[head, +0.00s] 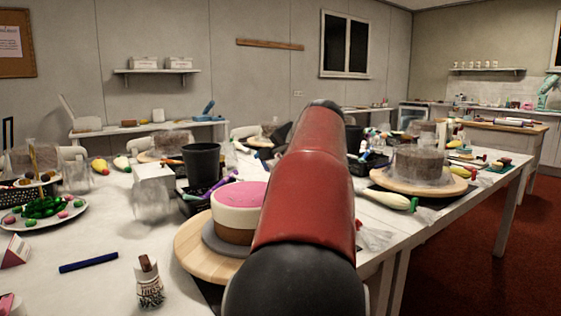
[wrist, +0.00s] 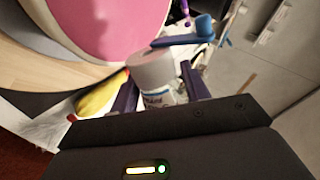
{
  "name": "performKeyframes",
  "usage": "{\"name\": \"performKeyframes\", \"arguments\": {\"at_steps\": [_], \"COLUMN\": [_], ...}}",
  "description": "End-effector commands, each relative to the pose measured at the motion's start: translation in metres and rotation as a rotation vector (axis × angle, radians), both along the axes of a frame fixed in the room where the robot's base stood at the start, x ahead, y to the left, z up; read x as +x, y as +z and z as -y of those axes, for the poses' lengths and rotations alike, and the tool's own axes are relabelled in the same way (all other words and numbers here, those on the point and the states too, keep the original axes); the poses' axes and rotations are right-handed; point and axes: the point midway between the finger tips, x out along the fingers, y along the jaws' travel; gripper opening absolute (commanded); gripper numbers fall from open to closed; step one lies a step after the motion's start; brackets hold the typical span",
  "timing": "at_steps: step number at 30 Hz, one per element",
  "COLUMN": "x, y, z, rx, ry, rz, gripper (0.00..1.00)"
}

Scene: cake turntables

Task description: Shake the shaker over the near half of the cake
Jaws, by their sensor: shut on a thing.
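The cake (head: 240,195) has a pink top, a white upper side and a brown lower side. It stands on a grey disc on a round wooden turntable (head: 190,252), partly behind my red and black arm. In the wrist view the pink cake top (wrist: 105,25) fills the upper left. My gripper (wrist: 157,84) is shut on the shaker (wrist: 152,70), a pale grey-white cylinder with a printed label, beside the cake's edge. I cannot tell how far the shaker is tilted. The gripper and shaker are hidden behind my arm in the head view.
A black cup (head: 202,163) stands behind the cake. A plate of colored sweets (head: 42,212) is at left; another turntable (head: 430,185) is at right.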

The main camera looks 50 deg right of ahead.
Motion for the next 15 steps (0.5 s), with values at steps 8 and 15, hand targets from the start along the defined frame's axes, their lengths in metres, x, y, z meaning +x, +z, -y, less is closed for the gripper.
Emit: {"name": "performKeyframes", "arguments": {"at_steps": [8,15], "x": [0.0011,0.0008], "y": [-0.0033,-0.0015], "z": [-0.0073,-0.0083], "rx": [-0.021,-0.077], "ry": [0.002,0.002], "rz": [0.000,-0.005], "gripper": [0.18,0.18]}}
